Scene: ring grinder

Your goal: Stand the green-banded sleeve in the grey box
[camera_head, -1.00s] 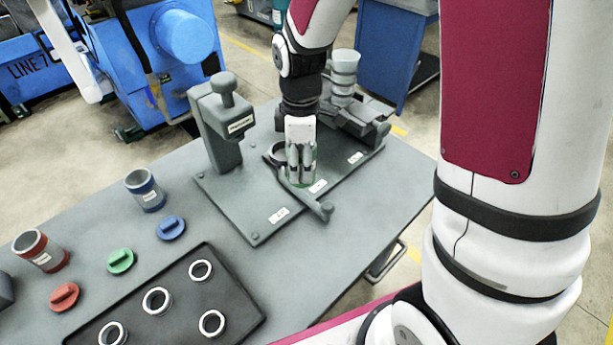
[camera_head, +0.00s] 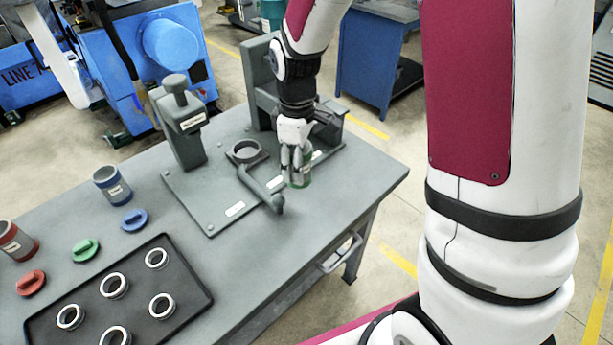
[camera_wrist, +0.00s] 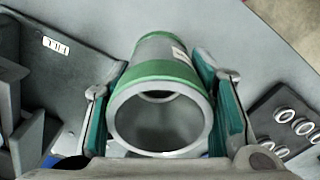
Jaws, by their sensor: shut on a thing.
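The green-banded sleeve (camera_wrist: 160,112) is a grey hollow tube with green bands. In the wrist view its open end faces the camera, between the two finger pads. My gripper (camera_head: 297,172) is shut on it. In the head view the sleeve (camera_head: 306,168) is partly hidden by the fingers and hangs roughly upright. It is to the right of the empty ring seat (camera_head: 246,151) and the lever (camera_head: 262,190), near the front edge of the fixture plate. Its height above the plate is hard to tell.
The grey fixture (camera_head: 182,122) stands on the table (camera_head: 370,185). Blue (camera_head: 113,185) and red (camera_head: 17,240) sleeves stand at the left, with blue, green and red caps (camera_head: 84,250) in front. A black tray (camera_head: 200,297) holds several rings. The table's right end is clear.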

